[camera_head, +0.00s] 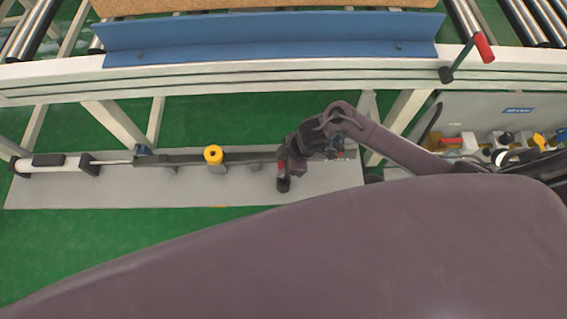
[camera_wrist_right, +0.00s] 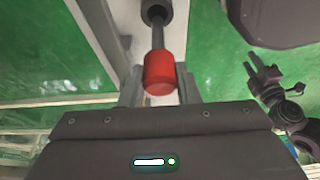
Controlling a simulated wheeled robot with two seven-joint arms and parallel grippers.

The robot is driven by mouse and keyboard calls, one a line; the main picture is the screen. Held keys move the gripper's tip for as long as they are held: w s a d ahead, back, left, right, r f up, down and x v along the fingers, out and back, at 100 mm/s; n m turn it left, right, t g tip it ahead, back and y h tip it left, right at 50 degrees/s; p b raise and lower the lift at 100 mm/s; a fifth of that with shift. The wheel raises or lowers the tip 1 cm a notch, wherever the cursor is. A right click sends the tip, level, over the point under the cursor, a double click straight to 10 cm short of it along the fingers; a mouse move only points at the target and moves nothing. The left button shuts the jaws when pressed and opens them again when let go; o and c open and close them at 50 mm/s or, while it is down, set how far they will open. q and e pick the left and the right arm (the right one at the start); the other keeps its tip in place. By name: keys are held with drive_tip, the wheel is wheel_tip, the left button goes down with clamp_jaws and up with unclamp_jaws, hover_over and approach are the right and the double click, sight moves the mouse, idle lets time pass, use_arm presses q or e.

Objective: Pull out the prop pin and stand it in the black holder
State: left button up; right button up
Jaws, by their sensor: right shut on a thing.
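The prop pin has a red handle (camera_wrist_right: 159,72) and a dark shaft. My right gripper (camera_wrist_right: 159,88) is shut on the red handle, with one finger on each side. The shaft's far end meets a round black holder (camera_wrist_right: 156,12) in the right wrist view; I cannot tell how deep it sits. In the head view my right gripper (camera_head: 282,160) is over the right part of the grey plate, with a bit of red at its tip and the black holder (camera_head: 283,185) just below. My left gripper seems to show small at the right of the wrist view (camera_wrist_right: 262,75); its jaws are unclear.
A long strut with a yellow knob (camera_head: 213,155) lies along the grey plate (camera_head: 100,200). A white conveyor frame (camera_head: 250,75) with a blue angle guard (camera_head: 270,35) runs behind. A red-handled lever (camera_head: 484,47) is at upper right, and a cluttered grey panel (camera_head: 470,112) below it.

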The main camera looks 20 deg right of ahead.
drive_tip(key=shift+p, duration=0.75)
idle(1.3)
drive_tip(key=shift+f+b, duration=1.55)
drive_tip(key=shift+f, duration=0.5)
drive_tip(key=shift+s+f+b, duration=0.1)
drive_tip(key=shift+f+b, duration=0.25)
drive_tip(key=shift+f, duration=0.05)
drive_tip(key=shift+f, duration=0.15)
drive_tip(key=shift+f+b, duration=0.3)
drive_tip(key=shift+f, duration=0.1)
drive_tip(key=shift+f+b, duration=0.55)
drive_tip(key=shift+f, duration=0.15)
drive_tip(key=o, duration=1.2)
drive_tip(key=shift+c, duration=0.2)
